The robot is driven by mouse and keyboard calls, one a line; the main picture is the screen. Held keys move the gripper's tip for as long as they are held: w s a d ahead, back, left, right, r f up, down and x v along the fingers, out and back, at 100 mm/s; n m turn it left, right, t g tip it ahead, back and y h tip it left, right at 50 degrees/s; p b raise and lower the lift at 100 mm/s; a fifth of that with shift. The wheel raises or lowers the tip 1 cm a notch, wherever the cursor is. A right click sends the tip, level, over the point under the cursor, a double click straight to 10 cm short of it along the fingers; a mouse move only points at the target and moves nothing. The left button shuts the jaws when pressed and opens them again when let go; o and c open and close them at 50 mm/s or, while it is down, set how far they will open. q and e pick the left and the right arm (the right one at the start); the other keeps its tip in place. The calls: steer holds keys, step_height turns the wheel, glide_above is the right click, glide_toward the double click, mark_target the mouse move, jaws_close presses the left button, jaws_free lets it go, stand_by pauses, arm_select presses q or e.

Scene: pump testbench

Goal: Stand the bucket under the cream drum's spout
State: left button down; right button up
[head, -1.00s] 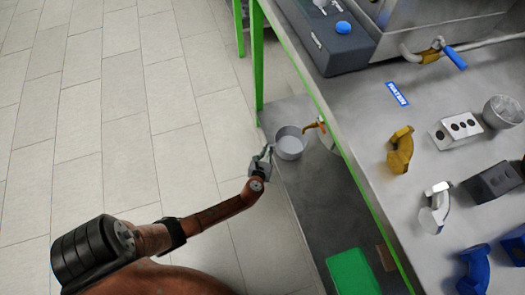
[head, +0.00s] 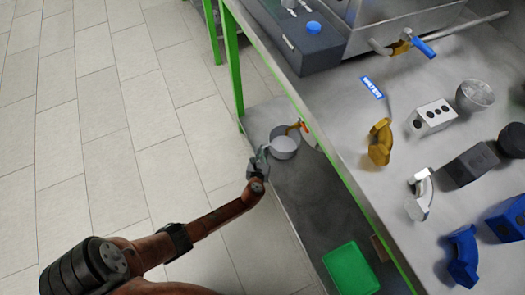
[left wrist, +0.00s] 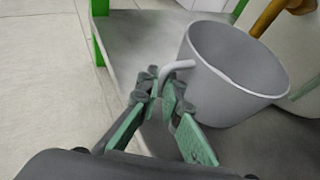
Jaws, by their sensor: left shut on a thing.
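The grey bucket (head: 284,153) is over the lower shelf, under the workbench's edge. It is roughly upright; I cannot tell whether it touches the shelf. My left gripper (head: 262,153) is at its left side, shut on its curved handle. The left wrist view shows the gripper (left wrist: 160,92) at the handle and the bucket (left wrist: 232,75) to its right. The brass spout (head: 294,127) reaches over the bucket's far right rim. The cream drum (head: 308,138) is mostly hidden under the bench; its pale side (left wrist: 302,50) shows in the left wrist view. My right gripper is not in view.
The workbench (head: 345,130) overhangs the shelf, with a green leg (head: 232,65) beyond the bucket. A green box (head: 350,270) sits nearer on the shelf. Yellow, white and blue pipe parts lie on the bench top. The tiled floor (head: 110,100) at left is clear.

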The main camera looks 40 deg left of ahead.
arm_select(q)
steer(key=shift+f, duration=0.25)
stand_by(0.3)
steer(key=c, duration=2)
jaws_free()
steer(key=shift+c, duration=0.2)
steer(key=shift+s+d+f, duration=0.1)
steer(key=shift+s+d, duration=0.1)
steer(key=shift+s, duration=0.1)
steer(key=v, duration=1.1)
steer(key=shift+r, duration=0.25)
steer(key=shift+s, duration=0.1)
